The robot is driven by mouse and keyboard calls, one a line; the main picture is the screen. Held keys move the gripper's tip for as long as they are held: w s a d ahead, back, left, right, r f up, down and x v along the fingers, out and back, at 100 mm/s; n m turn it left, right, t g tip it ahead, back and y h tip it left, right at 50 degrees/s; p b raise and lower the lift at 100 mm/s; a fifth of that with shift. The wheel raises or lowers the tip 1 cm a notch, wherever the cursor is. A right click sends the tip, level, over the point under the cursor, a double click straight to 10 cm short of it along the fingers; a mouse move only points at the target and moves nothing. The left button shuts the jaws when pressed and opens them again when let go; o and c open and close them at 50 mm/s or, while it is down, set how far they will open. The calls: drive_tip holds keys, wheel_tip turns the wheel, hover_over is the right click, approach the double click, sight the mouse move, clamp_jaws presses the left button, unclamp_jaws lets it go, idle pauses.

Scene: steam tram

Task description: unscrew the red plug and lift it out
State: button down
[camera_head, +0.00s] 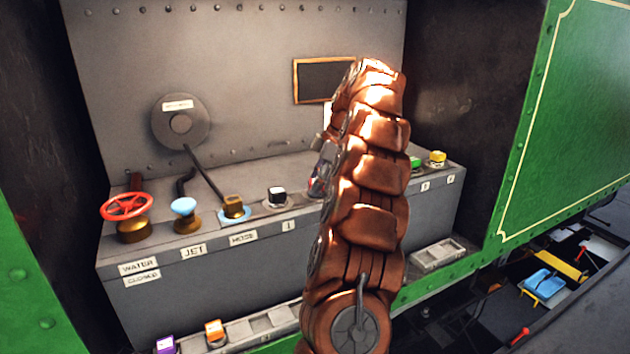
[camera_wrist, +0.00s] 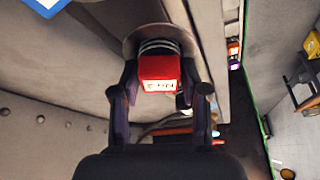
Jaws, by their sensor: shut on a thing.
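The red plug (camera_wrist: 160,72) shows in the wrist view with a white label on its face. A pale threaded or ribbed part shows behind it, against a round grey collar (camera_wrist: 135,32). My gripper (camera_wrist: 159,82) has one finger on each side of the plug and is shut on it. The plug appears to be at its seat; I cannot tell how far it is turned. In the head view my brown arm covers the middle of the ledge and hides the plug and most of the gripper.
A lower slotted rack holds purple (camera_head: 165,345) and orange (camera_head: 214,331) plugs.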

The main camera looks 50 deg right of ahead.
drive_tip(key=shift+r, duration=0.15)
drive_tip(key=shift+r+p, duration=3.65)
drive_tip(key=shift+p, duration=0.1)
